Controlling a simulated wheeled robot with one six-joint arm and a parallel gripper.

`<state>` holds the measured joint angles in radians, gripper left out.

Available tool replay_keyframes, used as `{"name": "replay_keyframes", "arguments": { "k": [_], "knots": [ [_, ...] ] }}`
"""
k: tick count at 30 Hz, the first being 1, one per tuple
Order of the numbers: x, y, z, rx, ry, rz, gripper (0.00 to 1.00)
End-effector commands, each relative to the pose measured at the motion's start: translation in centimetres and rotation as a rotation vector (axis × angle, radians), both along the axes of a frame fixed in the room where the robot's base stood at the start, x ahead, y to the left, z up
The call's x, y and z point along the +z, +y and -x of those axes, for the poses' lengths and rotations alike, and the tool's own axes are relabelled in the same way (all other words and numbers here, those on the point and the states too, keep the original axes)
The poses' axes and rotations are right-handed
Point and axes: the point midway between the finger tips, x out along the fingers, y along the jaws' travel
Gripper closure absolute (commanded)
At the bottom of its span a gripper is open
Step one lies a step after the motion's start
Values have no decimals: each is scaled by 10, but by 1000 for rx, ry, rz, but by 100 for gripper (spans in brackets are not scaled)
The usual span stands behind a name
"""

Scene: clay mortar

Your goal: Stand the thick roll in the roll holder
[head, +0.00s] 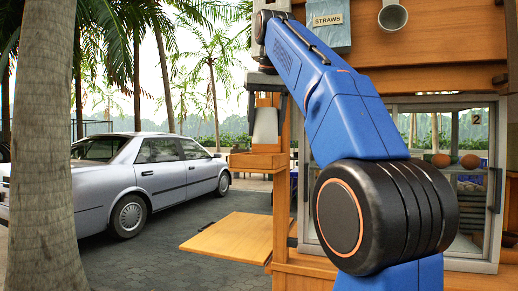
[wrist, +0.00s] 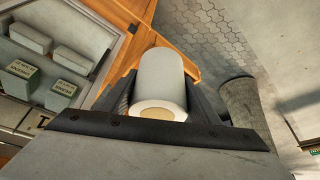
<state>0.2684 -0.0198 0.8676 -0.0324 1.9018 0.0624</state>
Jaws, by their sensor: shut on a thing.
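The thick white roll (head: 265,128) is upright between the two dark fingers of my gripper (head: 267,110). In the wrist view the roll (wrist: 161,75) fills the gap between the fingers, with its brown core end facing the camera. My gripper is shut on it. A small wooden box on the stall's post, apparently the roll holder (head: 258,161), is directly below the roll in the head view. The roll's lower end meets the box's top edge in the picture. I cannot tell whether it is inside, resting or just above.
A wooden fold-out shelf (head: 228,238) juts out lower down. The stall's glass case (head: 470,190) stands right of the post; several boxes (wrist: 55,70) show at left in the wrist view. A palm trunk (head: 42,150) and a silver car (head: 150,180) are at left.

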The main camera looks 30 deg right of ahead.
Motion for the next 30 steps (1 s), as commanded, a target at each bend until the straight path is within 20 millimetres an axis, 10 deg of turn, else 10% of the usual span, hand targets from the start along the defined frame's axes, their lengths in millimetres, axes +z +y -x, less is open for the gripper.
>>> {"name": "replay_keyframes", "arguments": {
  "k": [12, 30],
  "knots": [
    [0, -20, -55, 0, 0, 0, 74],
    [-8, -27, -75, 0, 0, 0, 74]
  ]
}}
